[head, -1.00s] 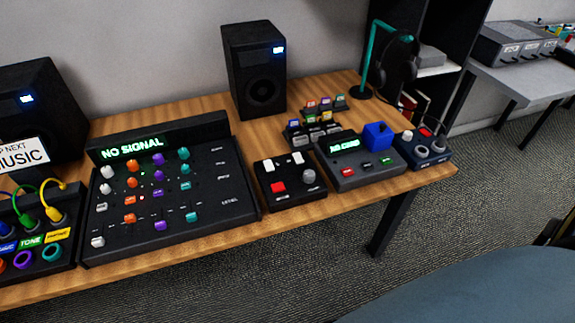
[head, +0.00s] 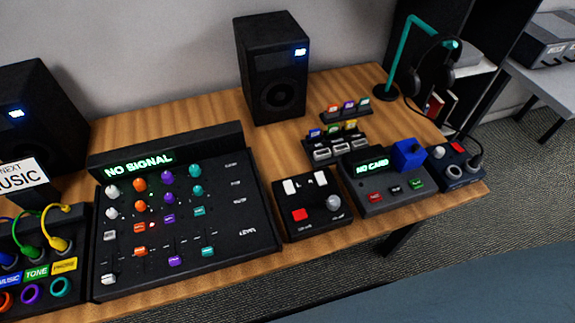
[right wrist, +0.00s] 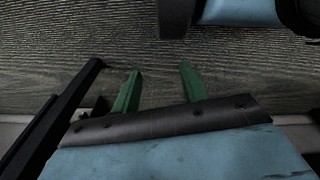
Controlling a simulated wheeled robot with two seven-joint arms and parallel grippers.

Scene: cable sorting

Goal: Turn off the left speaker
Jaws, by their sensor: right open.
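The left speaker (head: 45,115) is a black box at the left edge of the head view, behind the sign, with a small lit blue-white display (head: 15,113). Part of it is cut off by the picture edge. A second black speaker (head: 273,75) stands at the back of the table, also with a lit display (head: 300,52). No power switch can be made out on either. My right gripper (right wrist: 158,82) shows in the right wrist view with its two green fingers apart and nothing between them. My left gripper is not in view.
The wooden table (head: 215,108) holds a mixer (head: 250,205) reading NO SIGNAL, a cable box (head: 75,283), a small button box (head: 312,215), a NO CARD box (head: 385,190) and a headphone stand (head: 397,60). A MUSIC sign (head: 22,175) stands before the left speaker.

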